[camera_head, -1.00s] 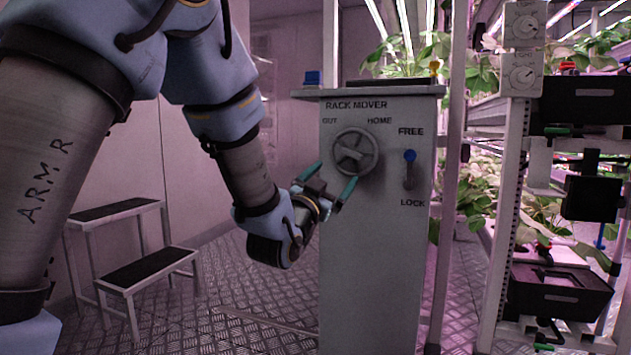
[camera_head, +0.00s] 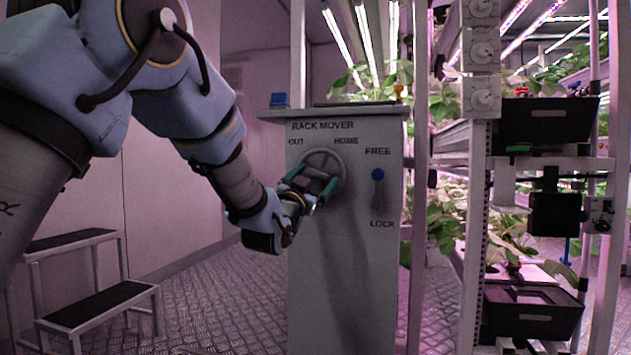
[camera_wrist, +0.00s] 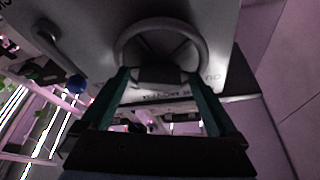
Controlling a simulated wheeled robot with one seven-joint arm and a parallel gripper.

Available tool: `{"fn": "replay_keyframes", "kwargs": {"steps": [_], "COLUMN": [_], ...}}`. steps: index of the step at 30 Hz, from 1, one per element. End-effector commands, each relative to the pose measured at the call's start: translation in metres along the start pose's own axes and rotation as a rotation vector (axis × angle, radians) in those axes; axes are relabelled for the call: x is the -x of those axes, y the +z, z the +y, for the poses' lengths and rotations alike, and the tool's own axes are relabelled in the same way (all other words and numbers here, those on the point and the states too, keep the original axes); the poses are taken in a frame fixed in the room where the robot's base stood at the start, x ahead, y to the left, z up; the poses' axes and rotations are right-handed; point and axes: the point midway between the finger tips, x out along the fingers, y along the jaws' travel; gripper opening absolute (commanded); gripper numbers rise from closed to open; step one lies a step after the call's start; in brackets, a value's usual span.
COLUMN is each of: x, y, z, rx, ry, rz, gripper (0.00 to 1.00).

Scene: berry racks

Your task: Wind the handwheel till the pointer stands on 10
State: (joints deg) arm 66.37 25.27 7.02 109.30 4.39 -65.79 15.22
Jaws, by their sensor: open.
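The grey handwheel (camera_head: 323,165) is on the front of the grey rack mover cabinet (camera_head: 345,285), below the words OUT and HOME. My gripper (camera_head: 308,184) is open in front of the wheel, its two teal fingers over the wheel's face. In the wrist view the wheel's ring (camera_wrist: 160,27) and spokes show just beyond the fingertips of my gripper (camera_wrist: 160,73). I cannot tell whether the fingers touch the wheel. No pointer or mark 10 can be made out.
A lever with a blue ball (camera_head: 377,174) sits right of the wheel, ball up near FREE. Planted racks with black bins (camera_head: 548,120) and white dial boxes (camera_head: 482,97) stand at right. A step stool (camera_head: 95,295) stands at left on the clear metal floor.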

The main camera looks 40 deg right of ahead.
Motion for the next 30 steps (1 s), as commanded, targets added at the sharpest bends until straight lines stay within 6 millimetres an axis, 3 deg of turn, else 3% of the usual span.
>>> {"fn": "replay_keyframes", "kwargs": {"steps": [10, 30], "x": [-0.0031, -0.0028], "y": [-0.0004, -0.0003], "z": [-0.0002, -0.0002], "rx": [0.000, 0.000], "ry": [0.000, 0.000], "rz": [0.000, 0.000], "gripper": [0.93, 0.17]}}
